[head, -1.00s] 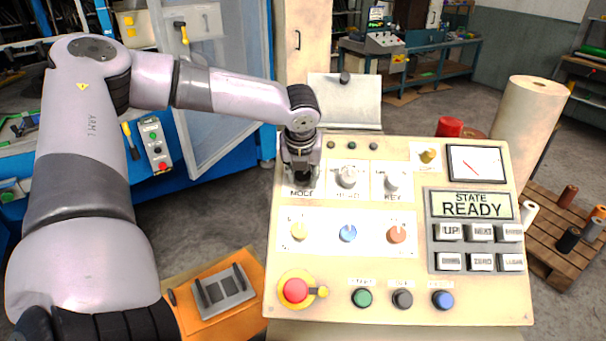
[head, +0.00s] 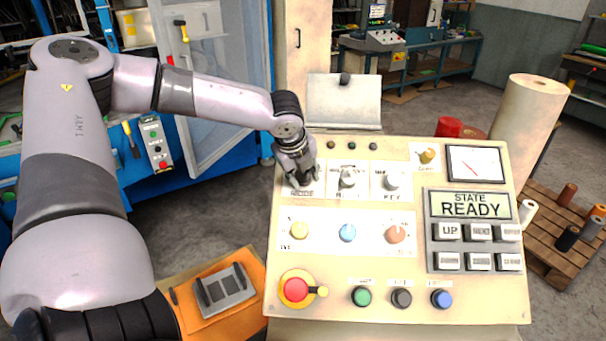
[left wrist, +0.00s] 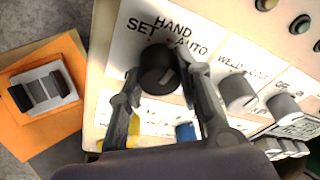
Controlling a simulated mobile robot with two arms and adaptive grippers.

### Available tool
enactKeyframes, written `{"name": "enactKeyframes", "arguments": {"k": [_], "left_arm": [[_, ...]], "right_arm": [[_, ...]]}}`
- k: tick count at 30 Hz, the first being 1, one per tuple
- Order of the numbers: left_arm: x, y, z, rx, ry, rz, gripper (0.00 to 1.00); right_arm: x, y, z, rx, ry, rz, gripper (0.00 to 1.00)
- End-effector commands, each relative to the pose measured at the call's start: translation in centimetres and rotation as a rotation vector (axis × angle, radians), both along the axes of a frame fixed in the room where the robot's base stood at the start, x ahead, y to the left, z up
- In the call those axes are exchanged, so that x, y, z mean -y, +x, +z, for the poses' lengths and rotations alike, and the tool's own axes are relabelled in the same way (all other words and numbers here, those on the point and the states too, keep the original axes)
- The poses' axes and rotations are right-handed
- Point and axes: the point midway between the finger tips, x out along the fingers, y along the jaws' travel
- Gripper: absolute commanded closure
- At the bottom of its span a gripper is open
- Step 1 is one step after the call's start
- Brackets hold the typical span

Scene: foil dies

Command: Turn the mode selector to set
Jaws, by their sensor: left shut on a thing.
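The mode selector is a dark round knob (left wrist: 157,66) with a pale mark, under the printed words SET, HAND and AUTO in the left wrist view. The pale mark shows on the knob's right side; I cannot tell for sure which word it points to. My left gripper (left wrist: 164,76) is shut on the knob, one finger on each side. In the head view my left gripper (head: 302,182) is tilted over the top left of the cream panel (head: 345,285) and hides most of the knob. My right gripper is not in view.
Two more selectors, a middle knob (head: 348,178) and a key knob (head: 391,180), stand close to the right. The display (head: 470,205) reads STATE READY. A red emergency button (head: 296,289) sits at the lower left. An orange board (head: 215,310) lies left of the panel.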

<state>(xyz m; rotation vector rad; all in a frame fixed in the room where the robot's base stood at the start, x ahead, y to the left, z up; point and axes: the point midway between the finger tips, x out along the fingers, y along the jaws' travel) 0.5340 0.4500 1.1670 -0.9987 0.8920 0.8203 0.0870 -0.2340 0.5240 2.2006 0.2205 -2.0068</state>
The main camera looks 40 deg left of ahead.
Motion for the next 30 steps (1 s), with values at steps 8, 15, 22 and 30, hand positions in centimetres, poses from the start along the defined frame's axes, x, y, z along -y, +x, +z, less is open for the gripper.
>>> {"name": "enactKeyframes", "arguments": {"k": [8,15,22,30], "left_arm": [[0.0,0.0,-0.1,0.097,-0.118,0.215,0.96],[0.0,0.0,-0.2,0.179,-0.219,0.4,0.96],[0.0,0.0,-0.3,0.25,-0.309,0.563,0.96],[0.0,0.0,-0.1,0.31,-0.382,0.7,0.96]], "right_arm": [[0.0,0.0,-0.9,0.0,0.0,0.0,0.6],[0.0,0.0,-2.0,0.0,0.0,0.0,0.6],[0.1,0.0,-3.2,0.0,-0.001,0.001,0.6],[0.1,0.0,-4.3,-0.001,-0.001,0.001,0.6]]}}
